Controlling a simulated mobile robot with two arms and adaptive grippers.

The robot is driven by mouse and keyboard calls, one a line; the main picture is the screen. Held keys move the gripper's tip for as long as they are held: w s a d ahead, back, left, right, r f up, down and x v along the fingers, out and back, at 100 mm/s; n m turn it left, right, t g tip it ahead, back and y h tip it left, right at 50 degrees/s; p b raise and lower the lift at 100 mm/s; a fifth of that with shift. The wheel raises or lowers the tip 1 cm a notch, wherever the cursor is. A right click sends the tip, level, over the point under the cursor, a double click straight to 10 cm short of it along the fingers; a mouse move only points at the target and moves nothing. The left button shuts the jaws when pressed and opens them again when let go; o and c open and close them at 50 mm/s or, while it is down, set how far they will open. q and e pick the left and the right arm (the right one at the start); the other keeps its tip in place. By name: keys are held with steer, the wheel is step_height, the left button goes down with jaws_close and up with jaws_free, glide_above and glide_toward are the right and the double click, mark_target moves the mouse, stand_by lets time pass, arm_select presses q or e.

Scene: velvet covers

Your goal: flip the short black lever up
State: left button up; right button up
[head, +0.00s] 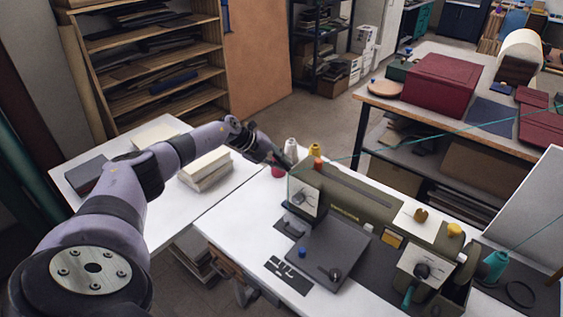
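A dark olive machine (350,205) stands on the white table. Its left end has a pale panel (306,190) with a small dark lever-like part on it. Its right end has a white panel (407,262) with a black knob or lever (422,270) and a teal handle (408,296) below. I cannot tell for sure which part is the short black lever. My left gripper (278,160) is above the table's far side, left of the machine and close to the thread spools. It is too small and dark to tell open or shut. My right gripper is not in view.
Spools (291,150) stand behind the machine's left end. A dark plate (327,250) with a small black knob lies before it. Paper stacks (205,168) lie on the left table. A teal thread (440,135) crosses above the machine. A bench with a red box (442,82) stands behind.

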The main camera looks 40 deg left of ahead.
arm_select(q)
steer(key=shift+o, duration=1.3)
steer(key=shift+r, duration=0.1)
steer(key=shift+o, duration=0.2)
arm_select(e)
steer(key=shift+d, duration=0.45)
arm_select(q)
steer(key=shift+a+r, duration=0.1)
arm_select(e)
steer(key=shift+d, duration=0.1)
arm_select(q)
steer(key=v, duration=1.1)
steer(key=shift+s+r, duration=0.25)
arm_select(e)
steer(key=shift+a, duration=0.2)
arm_select(q)
steer(key=shift+s+a, duration=0.1)
steer(key=shift+a, duration=0.1)
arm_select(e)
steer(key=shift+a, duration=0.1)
